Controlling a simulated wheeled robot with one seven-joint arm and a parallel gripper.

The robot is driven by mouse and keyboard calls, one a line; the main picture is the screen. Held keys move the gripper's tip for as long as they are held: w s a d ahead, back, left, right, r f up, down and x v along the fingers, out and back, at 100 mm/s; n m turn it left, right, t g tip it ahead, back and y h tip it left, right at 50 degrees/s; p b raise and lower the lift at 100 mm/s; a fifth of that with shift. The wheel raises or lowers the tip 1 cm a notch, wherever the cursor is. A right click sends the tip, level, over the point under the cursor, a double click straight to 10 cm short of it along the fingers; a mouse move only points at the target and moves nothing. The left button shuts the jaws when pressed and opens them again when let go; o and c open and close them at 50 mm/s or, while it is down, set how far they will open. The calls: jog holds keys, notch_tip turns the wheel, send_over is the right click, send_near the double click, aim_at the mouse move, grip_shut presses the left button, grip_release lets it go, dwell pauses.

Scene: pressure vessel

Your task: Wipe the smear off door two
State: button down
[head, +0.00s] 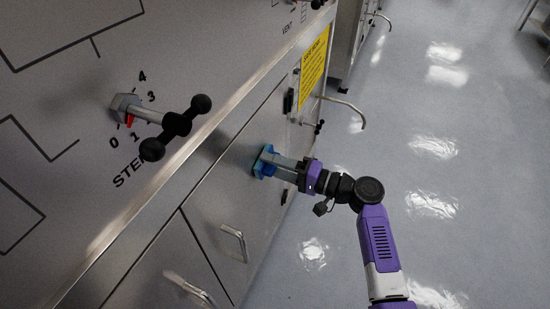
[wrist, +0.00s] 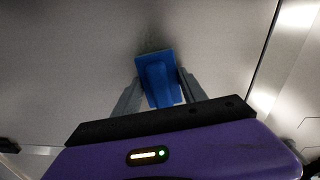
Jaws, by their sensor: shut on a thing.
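My gripper (head: 272,161) is shut on a blue wiping block (head: 258,162), seen at the steel door panel (head: 235,190) in the head view. In the wrist view the blue block (wrist: 157,78) sits between the two grey fingers, its far end at the panel. A dull greenish-grey smear (wrist: 152,44) shows on the panel just beyond the block's top edge. Part of the smear may be hidden behind the block. I cannot read a door number on this panel.
A valve handle with black knobs (head: 178,124) sticks out at the left. Bar handles (head: 233,243) are on lower doors. A curved lever (head: 345,106) juts out past a yellow sign (head: 314,68). The floor (head: 450,200) at right is clear.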

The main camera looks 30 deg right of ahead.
aim_at(245, 184)
jog(key=shift+s+a+p, duration=0.25)
jog(key=shift+s+a, duration=0.5)
jog(key=shift+a, duration=0.45)
jog(key=shift+s+a+p, duration=0.3)
jog(key=shift+s+a, duration=0.45)
jog(key=shift+a, duration=0.4)
jog(key=shift+s+a+p, duration=0.25)
jog(key=shift+s+a, duration=0.5)
jog(key=shift+a, duration=0.45)
jog(key=v, duration=0.6)
jog(key=shift+d, duration=0.2)
jog(key=v, duration=0.3)
jog(key=shift+a, duration=0.1)
